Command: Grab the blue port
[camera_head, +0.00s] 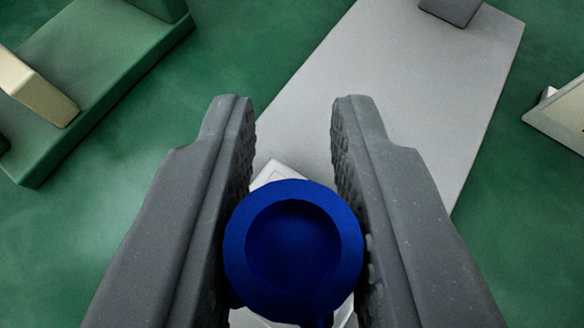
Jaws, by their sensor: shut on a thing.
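The blue port (293,295) is a round blue piece with a raised ring and a recessed middle, at the bottom centre of the view. My gripper (293,130) has its two dark grey fingers on either side of the port. The fingers are shut on it, with their textured inner faces against its left and right sides. The fingertips reach past the port and stay apart. A pale part (282,170) shows just behind the port. The port's underside is hidden.
A light grey flat slab (420,90) lies beyond the gripper, with a darker grey block (452,8) at its top end. A green block (100,60) with a cream piece (38,95) stands at upper left. Another cream piece (565,115) is at the right edge.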

